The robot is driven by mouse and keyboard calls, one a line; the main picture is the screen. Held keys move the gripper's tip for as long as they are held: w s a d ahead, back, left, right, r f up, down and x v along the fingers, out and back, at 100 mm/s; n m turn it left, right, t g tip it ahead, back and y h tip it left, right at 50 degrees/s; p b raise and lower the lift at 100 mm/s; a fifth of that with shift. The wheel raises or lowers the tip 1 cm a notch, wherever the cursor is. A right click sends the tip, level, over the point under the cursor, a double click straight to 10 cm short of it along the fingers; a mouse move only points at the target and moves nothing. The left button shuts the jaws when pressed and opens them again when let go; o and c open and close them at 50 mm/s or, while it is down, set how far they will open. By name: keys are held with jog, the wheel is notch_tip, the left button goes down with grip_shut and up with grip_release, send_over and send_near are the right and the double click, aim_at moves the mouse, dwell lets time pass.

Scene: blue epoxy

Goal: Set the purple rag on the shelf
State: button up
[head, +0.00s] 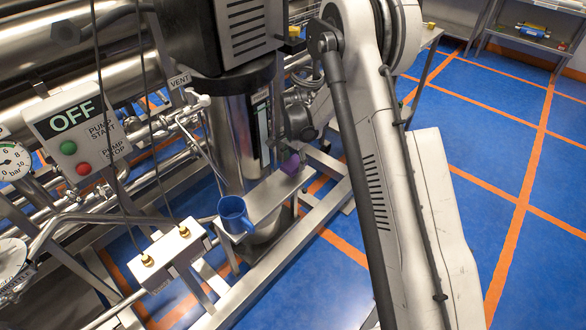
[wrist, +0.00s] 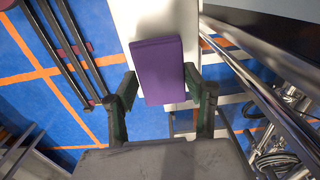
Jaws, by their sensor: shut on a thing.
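The purple rag (wrist: 158,70) looks like a folded flat block. In the wrist view it sits between the two fingers of my gripper (wrist: 160,92), which is shut on it. In the head view, the rag (head: 290,164) shows small and partly hidden by my gripper (head: 297,135), at the far end of a narrow steel ledge (head: 268,193). In the wrist view a pale surface (wrist: 150,15) lies behind the rag; I cannot tell whether they touch. A steel shelf unit (head: 510,38) stands far off at the top right. I cannot tell which surface is the task's shelf.
A blue mug (head: 235,214) stands at the near end of the ledge. A steel cylinder (head: 230,130) rises beside the ledge. Pipes and a pump control box (head: 78,130) fill the left. Open blue floor (head: 500,140) with orange lines lies at right.

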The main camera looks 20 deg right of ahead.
aim_at(293, 162)
jog(key=f, duration=0.3)
jog(key=shift+w+a+f, duration=0.15)
jog(key=shift+w+f, duration=0.05)
jog(key=shift+f, duration=0.15)
jog(key=o, duration=1)
jog(key=shift+r, duration=0.15)
